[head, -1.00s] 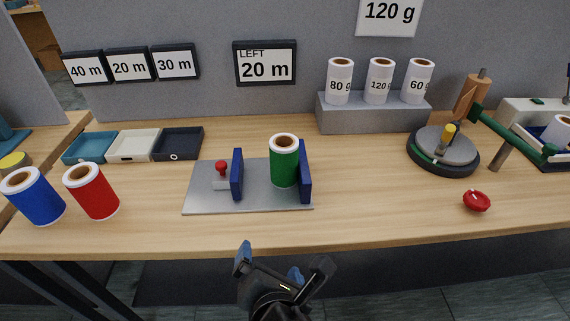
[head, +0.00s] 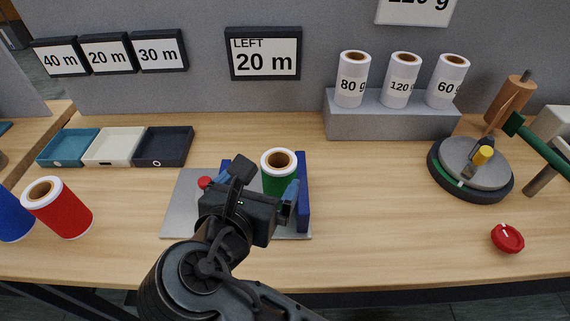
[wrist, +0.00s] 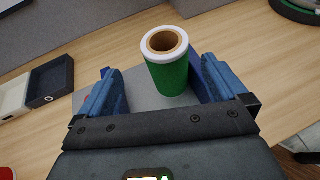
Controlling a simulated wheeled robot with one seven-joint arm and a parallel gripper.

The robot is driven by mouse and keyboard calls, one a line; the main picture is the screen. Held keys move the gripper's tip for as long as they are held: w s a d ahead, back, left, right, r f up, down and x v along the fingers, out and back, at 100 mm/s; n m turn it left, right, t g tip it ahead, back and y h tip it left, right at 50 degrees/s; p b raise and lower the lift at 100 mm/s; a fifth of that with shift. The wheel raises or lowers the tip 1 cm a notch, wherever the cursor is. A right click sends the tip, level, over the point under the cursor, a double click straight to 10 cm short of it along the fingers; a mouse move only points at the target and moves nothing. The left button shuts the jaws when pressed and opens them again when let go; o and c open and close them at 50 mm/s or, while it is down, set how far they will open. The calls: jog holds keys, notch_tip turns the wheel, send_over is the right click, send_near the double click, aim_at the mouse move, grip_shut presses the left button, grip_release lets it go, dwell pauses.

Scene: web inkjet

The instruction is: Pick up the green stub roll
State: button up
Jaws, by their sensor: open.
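The green stub roll (head: 279,172) stands upright on the grey metal plate (head: 180,209), against the right blue upright (head: 304,190). It has a white rim and a brown core. In the wrist view the green roll (wrist: 169,72) stands ahead of my open gripper (wrist: 165,92), roughly between the fingers' lines and not visibly held. In the head view my gripper (head: 262,190) is over the plate in front of the roll and hides its lower part.
A red roll (head: 60,210) and a blue roll (head: 10,218) stand at the left. Three trays (head: 115,160) lie behind them. White rolls stand on a grey block (head: 385,127) at the back. A round device (head: 470,168) and a red knob (head: 507,238) are right. Table right of the plate is clear.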

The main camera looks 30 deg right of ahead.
aim_at(279, 166)
jog(key=x, duration=0.6)
jog(key=shift+s+d+f, duration=0.1)
jog(key=shift+s+d, duration=0.05)
jog(key=shift+d, duration=0.5)
jog(key=shift+w+d+f, duration=0.2)
jog(key=shift+w+d, duration=0.15)
jog(key=shift+d, duration=0.05)
jog(key=shift+c, duration=0.4)
jog(key=c, duration=1.2)
jog(key=shift+o, duration=0.2)
jog(key=shift+a+r, duration=0.1)
